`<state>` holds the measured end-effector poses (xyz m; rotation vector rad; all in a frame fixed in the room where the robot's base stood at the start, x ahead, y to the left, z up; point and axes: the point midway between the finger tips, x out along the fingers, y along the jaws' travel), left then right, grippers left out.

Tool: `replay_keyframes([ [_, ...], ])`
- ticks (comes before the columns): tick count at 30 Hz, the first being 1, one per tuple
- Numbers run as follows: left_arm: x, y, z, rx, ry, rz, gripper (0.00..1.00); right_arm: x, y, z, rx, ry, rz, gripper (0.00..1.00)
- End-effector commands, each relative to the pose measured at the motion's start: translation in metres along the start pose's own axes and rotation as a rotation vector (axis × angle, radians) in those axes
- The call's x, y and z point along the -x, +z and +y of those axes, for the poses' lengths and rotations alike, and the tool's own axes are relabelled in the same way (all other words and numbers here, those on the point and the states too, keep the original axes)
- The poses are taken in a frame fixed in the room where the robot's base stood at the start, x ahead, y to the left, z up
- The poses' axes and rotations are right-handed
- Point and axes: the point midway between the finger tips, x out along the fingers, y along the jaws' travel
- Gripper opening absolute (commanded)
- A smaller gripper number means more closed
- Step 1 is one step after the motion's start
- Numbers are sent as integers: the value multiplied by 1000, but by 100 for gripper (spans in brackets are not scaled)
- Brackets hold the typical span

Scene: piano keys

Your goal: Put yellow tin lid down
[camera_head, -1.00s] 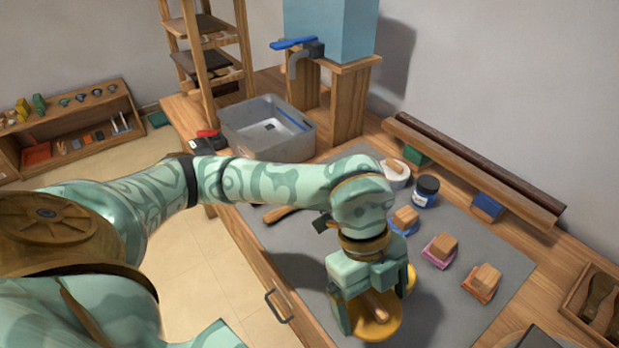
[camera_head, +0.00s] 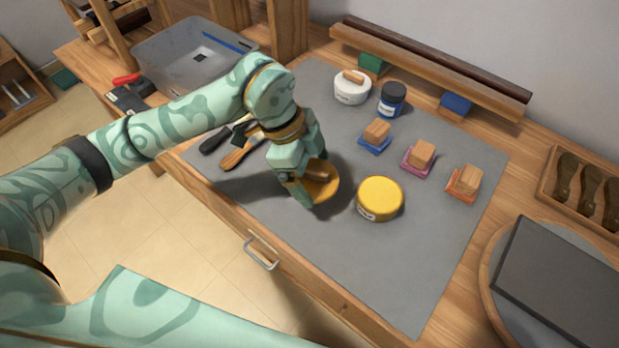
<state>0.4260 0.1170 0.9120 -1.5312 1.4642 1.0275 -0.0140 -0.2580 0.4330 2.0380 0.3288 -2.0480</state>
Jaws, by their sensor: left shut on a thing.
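I cannot tell whether the lid touches the mat. The yellow tin stands upright, with a bright yellow top showing and no lid on it. My right gripper is not in view.
Wood-topped blocks (camera_head: 421,156) stand in a row behind the tin. A white tin (camera_head: 351,90) and a blue jar (camera_head: 391,98) stand farther back. Brushes (camera_head: 242,153) lie left of the gripper. The mat's front is clear. A round tray (camera_head: 491,275) is at right.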

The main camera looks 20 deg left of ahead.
Motion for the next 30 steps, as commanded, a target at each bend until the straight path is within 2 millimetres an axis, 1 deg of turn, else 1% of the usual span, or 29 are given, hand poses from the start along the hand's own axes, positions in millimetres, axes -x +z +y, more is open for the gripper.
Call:
replay_keyframes([
  [1,-13,9,-7,4,4,0,69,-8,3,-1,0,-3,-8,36],
  [3,-19,15,-15,2,3,1,69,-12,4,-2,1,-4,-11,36],
  [9,-27,23,-25,-1,0,2,69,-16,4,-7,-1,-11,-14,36],
  [12,-36,31,-32,0,1,1,69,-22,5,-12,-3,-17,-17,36],
  [15,-56,38,-30,0,5,1,69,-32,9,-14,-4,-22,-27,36],
  [17,-62,41,-30,-1,3,1,69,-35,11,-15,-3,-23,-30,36],
  [23,-59,40,-30,-3,-1,1,69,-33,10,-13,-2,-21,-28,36],
  [27,-61,40,-30,-2,-1,1,69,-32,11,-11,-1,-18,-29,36],
  [28,-61,40,-30,-2,-1,1,96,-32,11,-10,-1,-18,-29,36],
  [29,-61,40,-30,-3,-1,1,100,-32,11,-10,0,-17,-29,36],
  [30,-61,40,-30,-2,-1,1,100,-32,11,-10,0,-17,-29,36],
])
